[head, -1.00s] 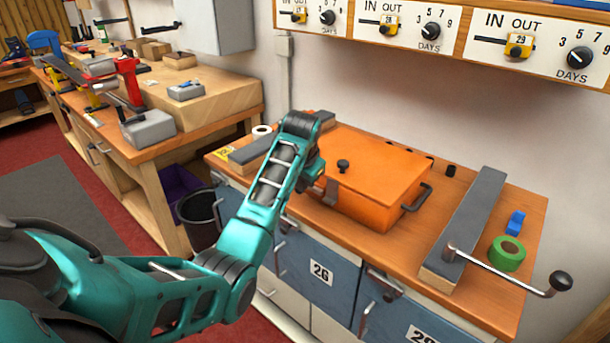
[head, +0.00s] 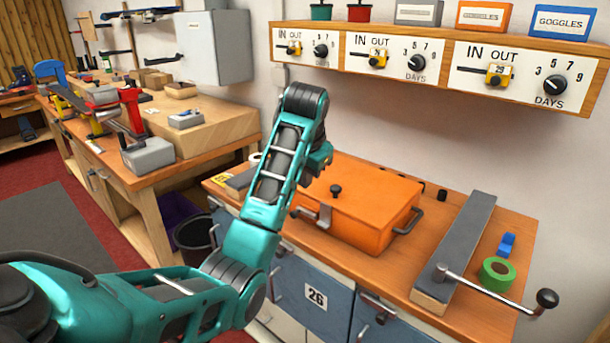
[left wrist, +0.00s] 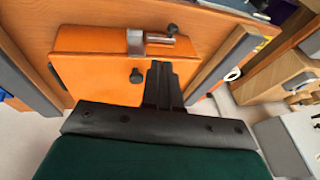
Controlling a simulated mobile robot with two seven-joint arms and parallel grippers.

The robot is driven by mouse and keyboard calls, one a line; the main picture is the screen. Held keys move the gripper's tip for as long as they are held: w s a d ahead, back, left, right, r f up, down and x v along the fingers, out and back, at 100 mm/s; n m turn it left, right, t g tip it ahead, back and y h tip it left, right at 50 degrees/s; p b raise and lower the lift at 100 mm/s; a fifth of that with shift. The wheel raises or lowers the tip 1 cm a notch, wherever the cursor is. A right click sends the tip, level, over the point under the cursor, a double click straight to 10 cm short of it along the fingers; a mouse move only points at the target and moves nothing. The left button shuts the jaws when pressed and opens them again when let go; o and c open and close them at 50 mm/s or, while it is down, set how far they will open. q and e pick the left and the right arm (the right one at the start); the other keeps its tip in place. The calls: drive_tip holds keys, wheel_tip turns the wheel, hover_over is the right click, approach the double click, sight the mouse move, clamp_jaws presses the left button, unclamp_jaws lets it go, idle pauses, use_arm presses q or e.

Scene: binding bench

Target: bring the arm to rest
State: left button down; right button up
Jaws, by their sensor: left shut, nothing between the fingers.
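My left arm (head: 275,170) comes in from the left in the head view and bends up over the bench, its wrist beside the orange box (head: 362,188). The fingers are hard to make out there. In the left wrist view my left gripper (left wrist: 162,72) is shut and empty, its dark fingers showing against the orange box (left wrist: 95,75). The box has a dark knob on its lid, a metal clasp (head: 317,214) in front and a side handle. I cannot tell the gap between fingers and box. My right gripper is not in view.
A long grey-topped bar (head: 465,240) lies right of the box, with a crank handle (head: 545,298), green tape roll (head: 497,273) and blue item (head: 507,244) nearby. A shelf with dials (head: 430,65) hangs above. A wooden workbench (head: 190,155) and black bin (head: 193,240) stand left.

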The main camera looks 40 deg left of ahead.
use_arm(q)
drive_tip(key=shift+r, duration=0.15)
idle(0.3)
drive_tip(key=s+d+f+m, duration=0.1)
drive_tip(key=s+d+f, duration=0.3)
drive_tip(key=s+f, duration=0.4)
drive_tip(key=s+d+f, duration=0.5)
drive_tip(key=s+f, duration=0.1)
drive_tip(key=f, duration=0.3)
drive_tip(key=s+d+f+h, duration=0.15)
drive_tip(key=s+d, duration=0.25)
drive_tip(key=s, duration=0.5)
drive_tip(key=s+d+f+h, duration=0.15)
drive_tip(key=s+d, duration=0.25)
drive_tip(key=s, duration=0.4)
drive_tip(key=w+d+f+m+t+h, duration=0.1)
drive_tip(key=w+d+f+t, duration=0.1)
drive_tip(key=w+f+t, duration=0.5)
drive_tip(key=shift+w+d+f+h, duration=0.25)
drive_tip(key=shift+w+f+h, duration=0.15)
drive_tip(key=shift+f, duration=0.5)
